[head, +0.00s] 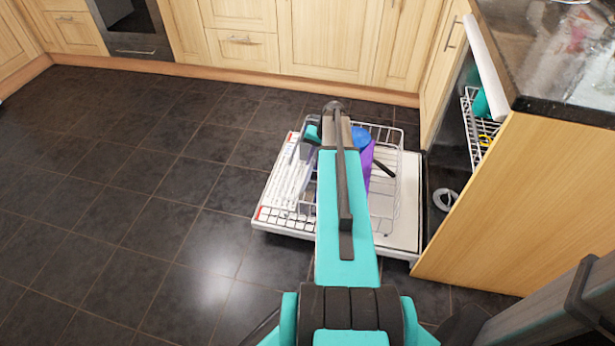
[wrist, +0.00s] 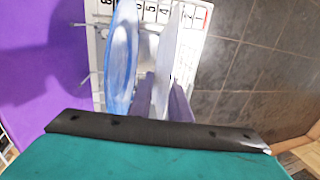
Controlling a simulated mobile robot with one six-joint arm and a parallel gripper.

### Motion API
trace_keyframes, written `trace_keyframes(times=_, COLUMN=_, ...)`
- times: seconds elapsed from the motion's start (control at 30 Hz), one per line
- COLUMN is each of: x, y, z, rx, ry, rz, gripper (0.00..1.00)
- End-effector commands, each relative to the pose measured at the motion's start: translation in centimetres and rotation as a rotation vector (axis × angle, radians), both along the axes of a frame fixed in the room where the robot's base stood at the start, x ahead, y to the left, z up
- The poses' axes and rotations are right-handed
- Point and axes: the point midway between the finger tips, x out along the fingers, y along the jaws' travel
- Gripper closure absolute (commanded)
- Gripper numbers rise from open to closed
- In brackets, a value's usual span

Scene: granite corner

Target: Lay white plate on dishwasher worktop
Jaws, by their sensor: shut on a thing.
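The white plate (wrist: 171,47) stands on edge in the wrist view, seen nearly edge-on. My gripper (wrist: 163,97) is shut on its near edge, one finger on each side. A blue plate (wrist: 122,55) stands upright just left of it, close to the left finger. In the head view my own arm hides the gripper and most of what it holds, low over the pulled-out dishwasher rack (head: 398,205). The dark granite worktop (head: 545,60) above the dishwasher shows at the upper right.
A purple board (wrist: 40,60) stands at the left in the wrist view. A numbered white strip (wrist: 150,14) lies beyond the plates. The open dishwasher door (head: 405,235) juts out over dark floor tiles (head: 150,200), which are clear at left. A wooden side panel (head: 530,190) stands at right.

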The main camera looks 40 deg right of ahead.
Motion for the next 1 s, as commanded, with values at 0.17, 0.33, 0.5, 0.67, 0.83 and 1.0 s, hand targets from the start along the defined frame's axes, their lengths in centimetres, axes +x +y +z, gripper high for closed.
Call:
trace_keyframes(times=0.17, x=0.0, y=0.0, z=0.9, rx=0.003, ry=-0.005, rz=-0.002, gripper=1.0)
trace_keyframes(times=0.33, x=-0.1, y=-0.1, z=1.4, rx=0.003, ry=-0.005, rz=-0.002, gripper=1.0)
trace_keyframes(times=0.5, x=-0.2, y=-0.1, z=1.9, rx=0.004, ry=-0.005, rz=-0.002, gripper=1.0)
trace_keyframes(times=0.67, x=-0.3, y=-0.2, z=2.4, rx=0.005, ry=-0.005, rz=-0.002, gripper=1.0)
trace_keyframes(times=0.83, x=-0.5, y=-0.3, z=2.9, rx=0.004, ry=-0.004, rz=-0.002, gripper=1.0)
trace_keyframes(times=1.0, x=-0.6, y=-0.3, z=3.4, rx=0.004, ry=-0.003, rz=-0.002, gripper=1.0)
